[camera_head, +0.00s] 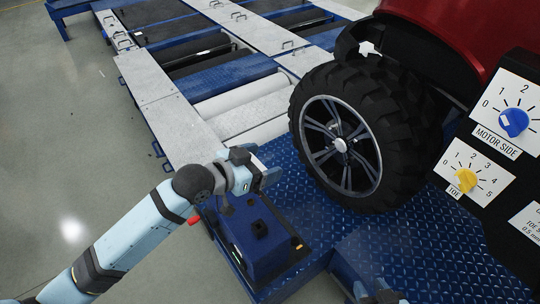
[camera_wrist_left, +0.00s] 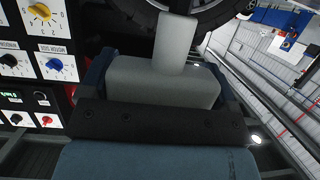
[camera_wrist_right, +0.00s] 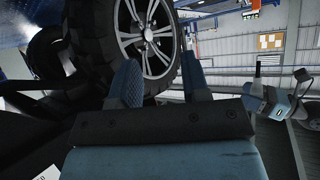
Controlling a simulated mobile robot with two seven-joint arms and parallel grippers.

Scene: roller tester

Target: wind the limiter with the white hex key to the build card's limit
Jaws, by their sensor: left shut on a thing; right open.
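My left gripper (camera_head: 256,168) is above a blue box on the deck, left of the wheel. In the left wrist view the left gripper (camera_wrist_left: 160,85) is shut on the pale grey-white handle of the hex key (camera_wrist_left: 165,80), whose shaft points up the picture toward the tyre. The key is not clearly seen in the head view. My right gripper (camera_wrist_right: 160,88) is open and empty, its fingers apart in front of the wheel in the right wrist view. I cannot make out for certain the limiter or a build card.
A big black tyre (camera_head: 305,115) with a spoked rim stands on the blue deck (camera_head: 430,260). The blue box (camera_head: 255,245) has a small black fitting on top. A panel at right carries a blue knob (camera_head: 514,122) and a yellow knob (camera_head: 467,180). Open floor lies left.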

